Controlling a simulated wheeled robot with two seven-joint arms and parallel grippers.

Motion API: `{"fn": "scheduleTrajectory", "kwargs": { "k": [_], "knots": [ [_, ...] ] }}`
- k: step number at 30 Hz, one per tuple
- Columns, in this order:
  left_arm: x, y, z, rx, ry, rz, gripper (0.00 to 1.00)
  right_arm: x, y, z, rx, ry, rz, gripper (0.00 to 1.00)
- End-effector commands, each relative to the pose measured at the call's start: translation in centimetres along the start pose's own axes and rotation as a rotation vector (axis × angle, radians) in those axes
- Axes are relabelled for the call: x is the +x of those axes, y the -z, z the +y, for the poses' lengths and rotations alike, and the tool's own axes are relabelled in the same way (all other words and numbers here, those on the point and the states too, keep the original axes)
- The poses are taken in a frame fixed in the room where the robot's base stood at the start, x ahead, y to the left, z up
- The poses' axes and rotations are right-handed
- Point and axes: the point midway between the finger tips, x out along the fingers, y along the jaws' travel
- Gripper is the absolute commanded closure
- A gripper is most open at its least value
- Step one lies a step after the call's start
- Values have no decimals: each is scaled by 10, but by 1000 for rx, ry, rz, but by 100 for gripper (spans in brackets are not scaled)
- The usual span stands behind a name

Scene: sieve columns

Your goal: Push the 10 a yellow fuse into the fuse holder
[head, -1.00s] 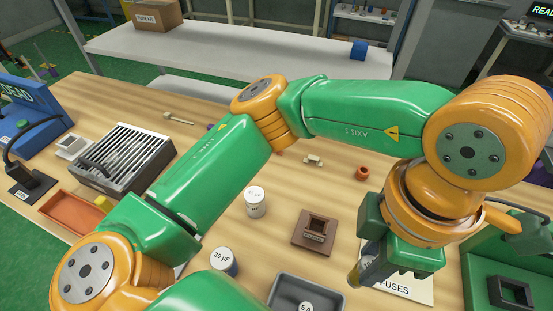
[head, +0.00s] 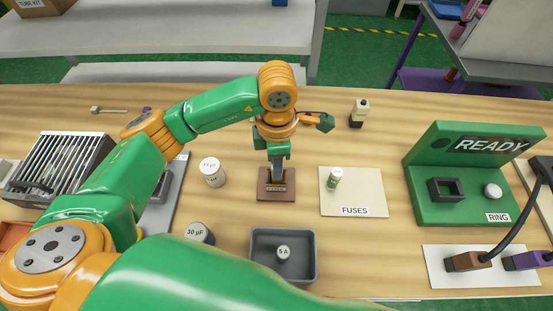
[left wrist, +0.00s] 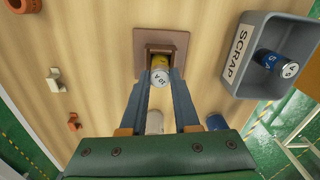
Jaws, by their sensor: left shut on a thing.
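The 10 A yellow fuse (left wrist: 158,63) shows in the left wrist view with its silver, labelled end towards the camera and a yellow body beyond it. My left gripper (left wrist: 160,80) is shut on it, one finger on each side. The brown fuse holder (left wrist: 148,41) lies directly beyond the fuse, and the fuse's far end is at its opening. How deep it sits I cannot tell. In the head view my left gripper (head: 278,165) points down over the fuse holder (head: 276,194) and hides most of the fuse. My right gripper is not in view.
A grey scrap tray (head: 312,262) holds a 5 A fuse (head: 283,252) in front of the holder. The fuses mat (head: 365,190) to the right bears a green-banded fuse (head: 335,178). White cans (head: 212,172) stand left. A green ready stand (head: 425,165) is farther right.

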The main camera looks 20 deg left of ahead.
Motion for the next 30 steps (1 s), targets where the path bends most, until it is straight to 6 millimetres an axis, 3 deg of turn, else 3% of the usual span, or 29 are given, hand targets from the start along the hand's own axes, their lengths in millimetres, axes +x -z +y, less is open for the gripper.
{"fn": "scheduleTrajectory", "kwargs": {
  "k": [9, 10, 13, 21, 25, 30],
  "knots": [
    [5, 0, 0, 0, 0, -1, 100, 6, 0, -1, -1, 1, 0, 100],
    [4, 0, 0, 0, 0, -1, 68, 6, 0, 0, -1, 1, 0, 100],
    [3, 0, 0, 0, 1, -1, 41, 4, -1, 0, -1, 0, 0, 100],
    [2, 0, 0, 0, 1, -1, 40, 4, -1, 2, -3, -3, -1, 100],
    [-7, -1, 0, 0, -1, -3, 40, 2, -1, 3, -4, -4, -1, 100],
    [-52, -1, 2, -1, -8, -4, 40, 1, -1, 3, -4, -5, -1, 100]
  ]
}}
